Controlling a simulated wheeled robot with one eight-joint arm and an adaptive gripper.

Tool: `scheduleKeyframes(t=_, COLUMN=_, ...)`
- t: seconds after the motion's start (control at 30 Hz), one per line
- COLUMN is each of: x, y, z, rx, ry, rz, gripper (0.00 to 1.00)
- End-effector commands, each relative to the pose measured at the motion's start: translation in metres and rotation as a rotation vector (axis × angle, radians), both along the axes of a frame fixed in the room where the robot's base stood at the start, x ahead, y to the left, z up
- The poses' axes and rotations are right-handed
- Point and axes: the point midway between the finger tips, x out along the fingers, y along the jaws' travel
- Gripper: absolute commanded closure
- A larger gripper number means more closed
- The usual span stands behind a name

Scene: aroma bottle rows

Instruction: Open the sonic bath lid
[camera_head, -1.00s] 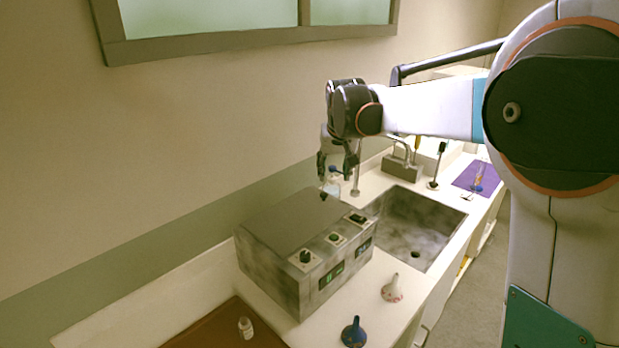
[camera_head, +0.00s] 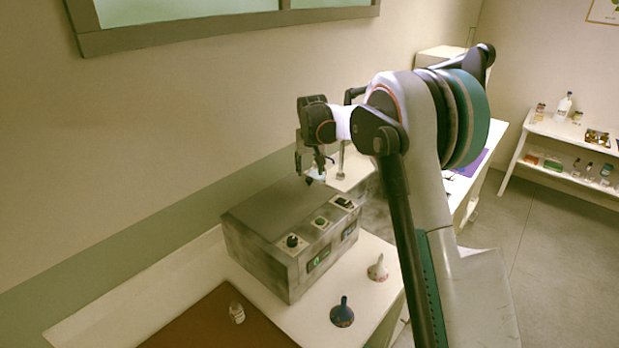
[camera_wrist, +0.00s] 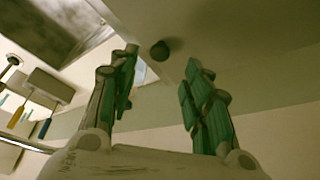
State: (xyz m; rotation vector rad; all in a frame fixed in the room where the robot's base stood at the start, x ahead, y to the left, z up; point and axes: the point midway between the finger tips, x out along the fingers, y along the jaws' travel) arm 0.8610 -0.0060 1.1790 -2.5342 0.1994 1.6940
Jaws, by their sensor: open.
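A small dark round lid knob (camera_wrist: 159,50) shows in the wrist view, just beyond and between my fingertips. My gripper (camera_head: 309,172) is over the far right end of the lid, close to the knob, pointing down. Its two green-padded fingers (camera_wrist: 160,80) are apart with nothing between the pads. In the head view the fingers partly hide the knob, so I cannot tell whether they touch it.
Two small funnels, one blue (camera_head: 342,312) and one pale (camera_head: 377,268), stand on the counter before the bath. A small white bottle (camera_head: 236,313) stands on a brown mat (camera_head: 205,325). The wall (camera_head: 130,170) is close behind. My arm hides most of the sink.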

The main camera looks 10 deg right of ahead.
Motion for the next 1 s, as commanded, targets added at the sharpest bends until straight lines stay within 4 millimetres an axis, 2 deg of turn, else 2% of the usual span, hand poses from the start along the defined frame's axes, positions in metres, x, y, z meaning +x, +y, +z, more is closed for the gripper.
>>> scheduleKeyframes(t=0.1, x=0.009, y=-0.002, z=-0.022, rx=0.000, ry=0.000, rz=0.000, gripper=0.55)
scheduleKeyframes(t=0.3, x=0.019, y=-0.003, z=-0.046, rx=0.000, ry=0.000, rz=0.000, gripper=0.55)
scheduleKeyframes(t=0.5, x=0.022, y=-0.004, z=-0.055, rx=0.000, ry=0.000, rz=0.000, gripper=0.55)
scheduleKeyframes(t=0.77, x=0.023, y=-0.004, z=-0.055, rx=0.000, ry=0.000, rz=0.000, gripper=0.55)
scheduleKeyframes(t=0.93, x=0.023, y=-0.004, z=-0.055, rx=0.000, ry=0.000, rz=0.000, gripper=0.94)
scheduleKeyframes(t=0.97, x=0.023, y=-0.004, z=-0.055, rx=0.000, ry=0.000, rz=0.000, gripper=1.00)
scheduleKeyframes(t=1.0, x=0.023, y=-0.004, z=-0.055, rx=0.000, ry=0.000, rz=0.000, gripper=1.00)
